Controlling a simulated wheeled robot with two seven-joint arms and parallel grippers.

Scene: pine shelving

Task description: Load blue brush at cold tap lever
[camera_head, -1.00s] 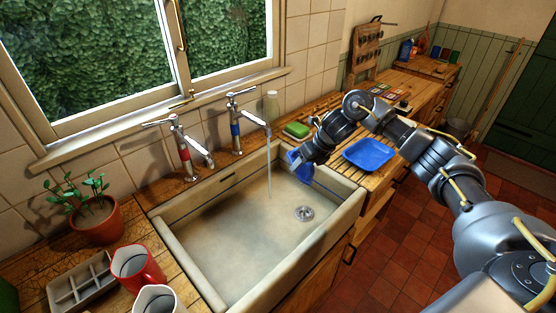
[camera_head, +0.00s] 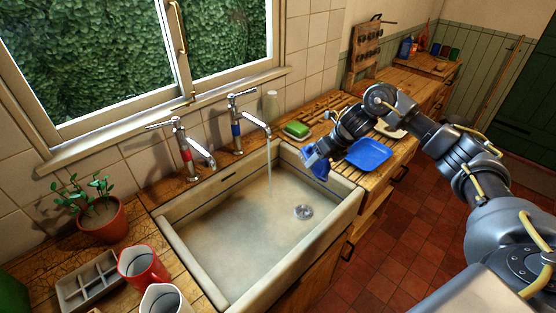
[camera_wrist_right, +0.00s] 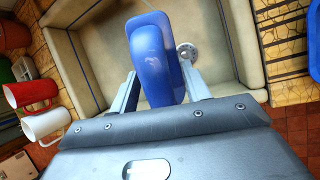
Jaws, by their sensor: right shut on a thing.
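The blue brush (camera_head: 316,163) is held in my right gripper (camera_head: 324,150), above the sink's right rim. In the right wrist view the blue brush (camera_wrist_right: 152,55) stands between the two fingers, which are shut on it; the sink is below. The cold tap (camera_head: 236,127), with a blue band, stands behind the sink, left of the gripper and apart from it. Its lever (camera_head: 240,94) is at the top. A thin stream of water (camera_head: 269,180) falls from its spout into the sink. My left gripper is not in view.
The sink (camera_head: 205,258) has a drain (camera_head: 303,212). A blue tray (camera_head: 369,154) lies on the wooden drainer, near my right arm. A green sponge (camera_head: 296,130) and a pale cup (camera_head: 271,104) stand near the tap. A red-banded tap (camera_head: 184,150) stands to its left.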

